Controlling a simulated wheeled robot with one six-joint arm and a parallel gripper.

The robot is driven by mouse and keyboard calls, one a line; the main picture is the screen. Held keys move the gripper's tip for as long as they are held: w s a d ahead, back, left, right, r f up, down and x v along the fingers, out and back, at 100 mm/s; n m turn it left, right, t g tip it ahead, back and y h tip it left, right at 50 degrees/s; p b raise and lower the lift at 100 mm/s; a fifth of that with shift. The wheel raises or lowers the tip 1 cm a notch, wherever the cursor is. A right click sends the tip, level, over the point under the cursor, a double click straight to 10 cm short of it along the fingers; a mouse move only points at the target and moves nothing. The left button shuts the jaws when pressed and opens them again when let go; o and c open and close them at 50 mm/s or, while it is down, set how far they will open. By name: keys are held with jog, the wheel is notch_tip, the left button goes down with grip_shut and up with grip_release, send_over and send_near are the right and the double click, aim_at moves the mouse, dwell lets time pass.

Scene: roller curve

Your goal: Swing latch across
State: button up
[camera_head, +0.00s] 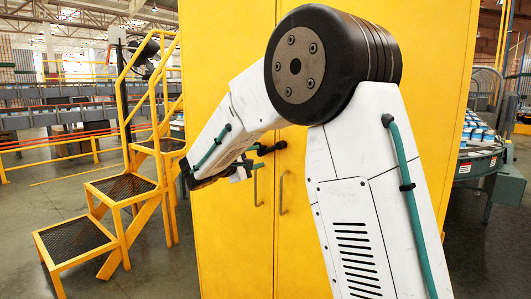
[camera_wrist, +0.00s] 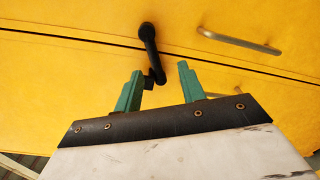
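The latch is a black lever on the yellow cabinet's doors; it shows in the wrist view (camera_wrist: 151,48) and in the head view (camera_head: 271,148), just beyond my arm. In the wrist view it crosses the door seam, and its free end lies between my two green fingertips. My gripper (camera_wrist: 160,69) is open, with a clear gap between the fingers. The lever's end is closer to the left finger; I cannot tell whether they touch. In the head view my gripper (camera_head: 243,169) is at the cabinet front, partly hidden by my wrist.
The yellow cabinet (camera_head: 225,235) fills the middle. Two metal door handles (camera_head: 256,188) (camera_head: 281,194) hang below the latch; one shows clearly in the wrist view (camera_wrist: 240,41). Yellow steps (camera_head: 120,187) stand at the left, and a conveyor (camera_head: 477,160) at the right.

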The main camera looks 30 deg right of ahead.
aim_at(267, 150)
jog(key=shift+n+t, duration=0.3)
jog(key=shift+t, duration=0.1)
jog(key=x, duration=0.2)
jog(key=w+x, duration=0.1)
jog(key=x, duration=0.5)
jog(key=shift+w+a+r, duration=0.1)
jog(key=shift+w+a, duration=0.2)
jog(key=shift+w, duration=0.05)
grip_shut()
